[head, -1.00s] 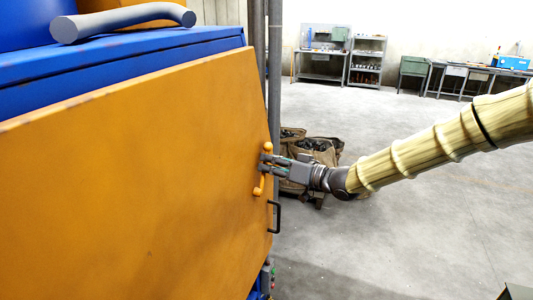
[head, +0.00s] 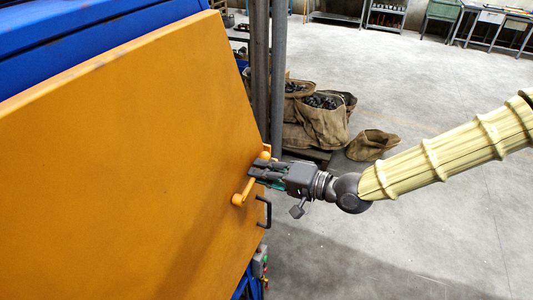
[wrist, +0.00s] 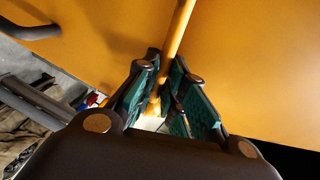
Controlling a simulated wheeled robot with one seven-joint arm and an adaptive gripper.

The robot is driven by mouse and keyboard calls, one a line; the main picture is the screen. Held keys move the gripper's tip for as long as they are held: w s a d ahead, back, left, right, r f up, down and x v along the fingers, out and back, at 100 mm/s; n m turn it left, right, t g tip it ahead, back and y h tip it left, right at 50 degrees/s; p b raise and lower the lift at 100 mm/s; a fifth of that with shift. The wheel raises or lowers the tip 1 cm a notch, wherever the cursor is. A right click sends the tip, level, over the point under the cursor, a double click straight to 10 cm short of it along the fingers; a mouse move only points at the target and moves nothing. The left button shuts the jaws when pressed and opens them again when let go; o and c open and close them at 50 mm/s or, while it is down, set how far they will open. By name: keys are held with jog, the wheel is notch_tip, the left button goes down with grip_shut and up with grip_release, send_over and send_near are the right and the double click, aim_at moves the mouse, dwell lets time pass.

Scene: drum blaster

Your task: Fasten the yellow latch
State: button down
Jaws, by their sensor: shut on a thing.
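The yellow latch (head: 243,192) is a slanted bar with rounded ends near the right edge of the large orange-yellow door (head: 120,170). My gripper (head: 256,174) reaches it from the right, with its fingers around the bar's upper part. In the wrist view the latch bar (wrist: 176,35) runs down between the two green-padded fingers (wrist: 165,100), which are shut on it. The fingers hide part of the latch in the head view. A black handle (head: 266,212) sits on the door's edge just below the latch.
Grey vertical posts (head: 278,80) stand just behind the door's edge. A small control box (head: 260,262) is under the handle. The concrete floor (head: 430,230) to the right is clear.

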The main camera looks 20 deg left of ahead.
jog(key=shift+w+f+m+g, duration=0.2)
jog(key=shift+f+m+g, duration=0.1)
jog(key=shift+f+m, duration=0.75)
jog(key=c, duration=1.8)
grip_release()
jog(key=shift+o, duration=0.2)
jog(key=shift+d, duration=0.1)
jog(key=v, duration=1.2)
